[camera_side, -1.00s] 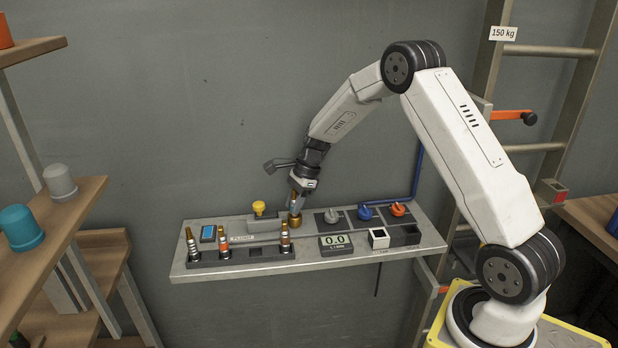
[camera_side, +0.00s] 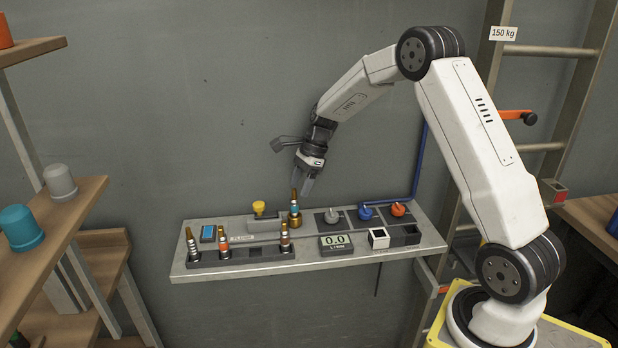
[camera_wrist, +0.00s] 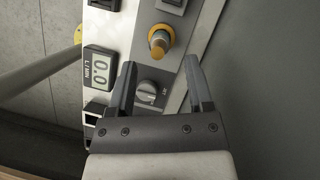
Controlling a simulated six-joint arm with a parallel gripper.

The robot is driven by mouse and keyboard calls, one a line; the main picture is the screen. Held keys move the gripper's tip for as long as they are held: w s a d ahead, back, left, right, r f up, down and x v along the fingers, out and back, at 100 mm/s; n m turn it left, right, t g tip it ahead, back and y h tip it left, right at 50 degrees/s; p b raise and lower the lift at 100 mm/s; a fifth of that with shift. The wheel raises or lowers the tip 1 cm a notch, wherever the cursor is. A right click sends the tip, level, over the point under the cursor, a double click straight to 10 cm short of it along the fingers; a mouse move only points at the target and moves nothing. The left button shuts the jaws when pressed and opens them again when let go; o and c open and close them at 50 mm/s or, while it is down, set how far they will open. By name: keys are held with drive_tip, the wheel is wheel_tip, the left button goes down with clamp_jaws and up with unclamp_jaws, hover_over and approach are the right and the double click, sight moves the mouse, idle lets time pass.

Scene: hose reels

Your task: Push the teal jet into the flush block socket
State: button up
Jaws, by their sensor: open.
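The teal jet (camera_side: 294,209) stands upright in the brass socket of the flush block (camera_side: 295,221) at the back of the shelf. Its brass tip points up and its teal band shows just above the socket. In the wrist view the jet (camera_wrist: 158,44) is seen from above, seated in an orange-brass ring (camera_wrist: 153,32), beyond my fingertips. My gripper (camera_side: 304,196) is open and empty, above and to the right of the jet, apart from it. In the wrist view my gripper (camera_wrist: 160,68) shows both fingers spread with nothing between them. How deep the jet sits is hidden.
A dark rack (camera_side: 243,256) at the shelf's front left holds several other jets. A yellow knob (camera_side: 259,207) stands left of the socket. Right are grey, blue and orange knobs (camera_side: 398,209), a 0.0 display (camera_side: 336,243) and a white-topped box (camera_side: 378,238). Air above the shelf is clear.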

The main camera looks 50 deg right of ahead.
drive_tip(key=v, duration=0.6)
drive_tip(key=shift+d+r, duration=0.2)
drive_tip(key=shift+r, duration=0.15)
drive_tip(key=s+a+f+n+h, duration=0.2)
drive_tip(key=s+a+f+n, duration=0.1)
drive_tip(key=s+a+n, duration=0.5)
drive_tip(key=s+a+f+n+h, duration=0.2)
drive_tip(key=s+a+n, duration=0.7)
drive_tip(key=n, duration=0.5)
drive_tip(key=shift+s+f+n+t, duration=0.35)
drive_tip(key=shift+s+f, duration=0.4)
drive_tip(key=shift+s, duration=0.5)
drive_tip(key=shift+a, duration=0.1)
